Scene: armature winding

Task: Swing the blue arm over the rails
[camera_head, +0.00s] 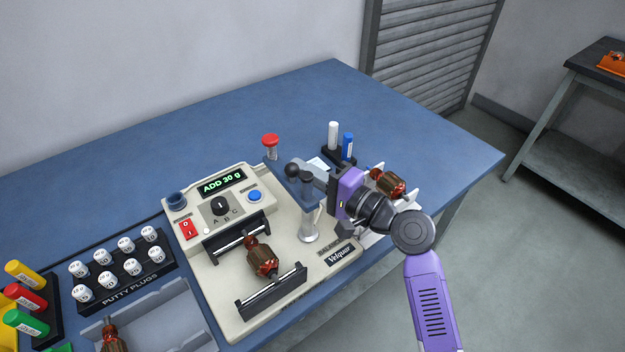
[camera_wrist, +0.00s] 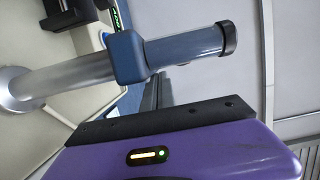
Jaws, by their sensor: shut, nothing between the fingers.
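The blue arm (camera_head: 289,176) sits on a silver post (camera_head: 309,228) at the right of the cream machine. It reaches back and left, away from the rails, to a red knob (camera_head: 270,140). The black rails (camera_head: 236,238) carry a copper-and-brown armature (camera_head: 262,256), with nothing over it. My gripper (camera_head: 306,176) is shut and empty by the post top, beside the arm; contact cannot be told. The wrist view shows the post, its blue collar (camera_wrist: 128,57) and a grey-blue cylinder with a black cap (camera_wrist: 229,38); my fingertips are not clear there.
A putty plug rack (camera_head: 125,266), a grey tray (camera_head: 165,318) and coloured bottles (camera_head: 25,272) lie left. White and blue markers (camera_head: 348,146) stand behind my gripper. Another armature (camera_head: 388,184) rests on a white stand at right. The back of the blue table (camera_head: 300,105) is clear.

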